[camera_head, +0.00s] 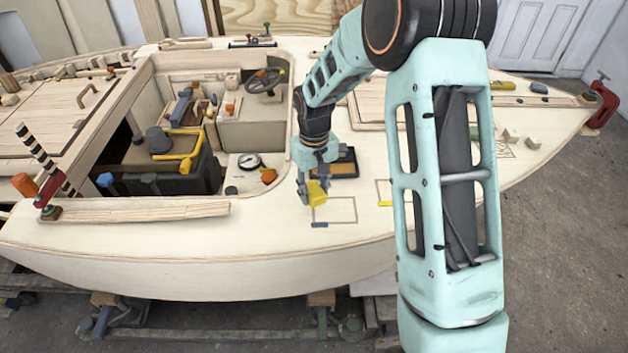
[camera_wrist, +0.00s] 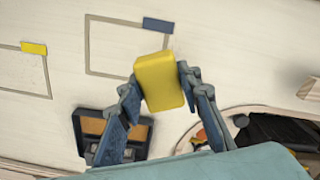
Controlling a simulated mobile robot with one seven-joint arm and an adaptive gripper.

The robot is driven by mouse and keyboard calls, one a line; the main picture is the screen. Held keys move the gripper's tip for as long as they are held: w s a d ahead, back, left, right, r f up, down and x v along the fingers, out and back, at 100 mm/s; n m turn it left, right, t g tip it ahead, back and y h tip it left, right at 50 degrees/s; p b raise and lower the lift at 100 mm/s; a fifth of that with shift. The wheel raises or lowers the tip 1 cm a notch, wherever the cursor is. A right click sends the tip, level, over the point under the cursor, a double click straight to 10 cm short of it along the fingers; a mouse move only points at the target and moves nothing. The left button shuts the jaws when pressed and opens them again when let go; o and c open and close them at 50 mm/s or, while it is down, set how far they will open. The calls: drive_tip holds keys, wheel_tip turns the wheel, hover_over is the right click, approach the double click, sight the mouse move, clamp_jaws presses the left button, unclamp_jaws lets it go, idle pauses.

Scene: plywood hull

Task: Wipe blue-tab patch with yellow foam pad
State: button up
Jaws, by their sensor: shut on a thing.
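The yellow foam pad (camera_wrist: 160,81) is held between the two fingers of my gripper (camera_wrist: 158,92) in the wrist view. In the head view the pad (camera_head: 317,192) hangs from my gripper (camera_head: 308,187) over the left edge of the blue-tab patch. The blue-tab patch is a thin outlined rectangle (camera_head: 340,209) on the pale deck, with a blue tab (camera_head: 320,225) at its near left corner. In the wrist view the blue tab (camera_wrist: 158,25) lies just beyond the pad, and the pad covers part of the outline. I cannot tell whether the pad touches the deck.
A second outlined patch with a yellow tab (camera_wrist: 33,48) lies beside it. A dark tray with an orange-brown inside (camera_head: 344,164) sits behind the patch. The open cockpit, with a gauge (camera_head: 249,161) at its edge, is to the left. The deck near the blue tab is clear.

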drive_tip(key=shift+r+p, duration=0.85)
drive_tip(key=shift+r, duration=0.95)
